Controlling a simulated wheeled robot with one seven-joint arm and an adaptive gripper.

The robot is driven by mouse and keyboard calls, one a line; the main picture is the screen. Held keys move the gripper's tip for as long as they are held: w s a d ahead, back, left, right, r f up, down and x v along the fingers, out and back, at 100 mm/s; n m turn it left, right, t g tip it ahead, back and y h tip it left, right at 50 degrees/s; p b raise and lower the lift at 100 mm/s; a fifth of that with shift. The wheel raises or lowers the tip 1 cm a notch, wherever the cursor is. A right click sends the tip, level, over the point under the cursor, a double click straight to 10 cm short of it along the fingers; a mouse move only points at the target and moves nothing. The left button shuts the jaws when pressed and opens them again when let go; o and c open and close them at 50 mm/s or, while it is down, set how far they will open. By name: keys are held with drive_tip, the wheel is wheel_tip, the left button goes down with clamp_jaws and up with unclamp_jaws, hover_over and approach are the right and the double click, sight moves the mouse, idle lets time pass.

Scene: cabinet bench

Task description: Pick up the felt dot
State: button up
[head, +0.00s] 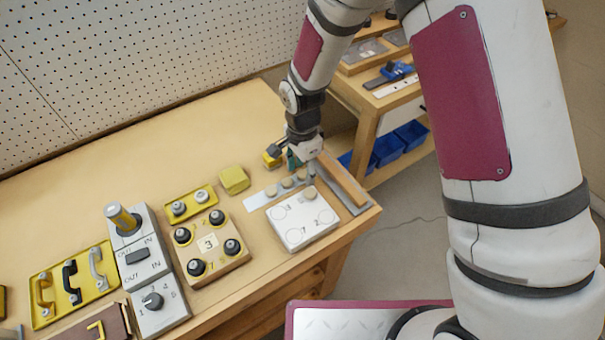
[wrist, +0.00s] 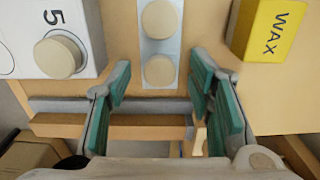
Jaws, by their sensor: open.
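Round beige felt dots lie on a pale strip (head: 258,200) at the right end of the bench. In the wrist view, one dot (wrist: 160,70) and another dot (wrist: 161,20) sit in line on the strip. A further beige disc (wrist: 58,58) rests on a white board (head: 302,232) marked with numbered circles, beside the "5". My gripper (wrist: 160,84) is open and empty, its teal-padded fingers on either side of the strip's near end. The nearer dot appears between and slightly beyond the fingertips. In the head view my gripper (head: 291,161) hangs over the strip's far end, partly hiding it.
A yellow WAX box (wrist: 268,28) stands close to the right finger. A wooden rail (head: 343,182) runs along the bench's right edge. A yellow block (head: 234,180), a knob board (head: 211,246) and a switch panel (head: 146,262) stand to the left.

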sight(303, 173)
drive_tip(key=c, duration=0.9)
drive_tip(key=shift+r, duration=0.1)
wheel_tip(303, 173, up, 10)
drive_tip(key=shift+f, duration=0.1)
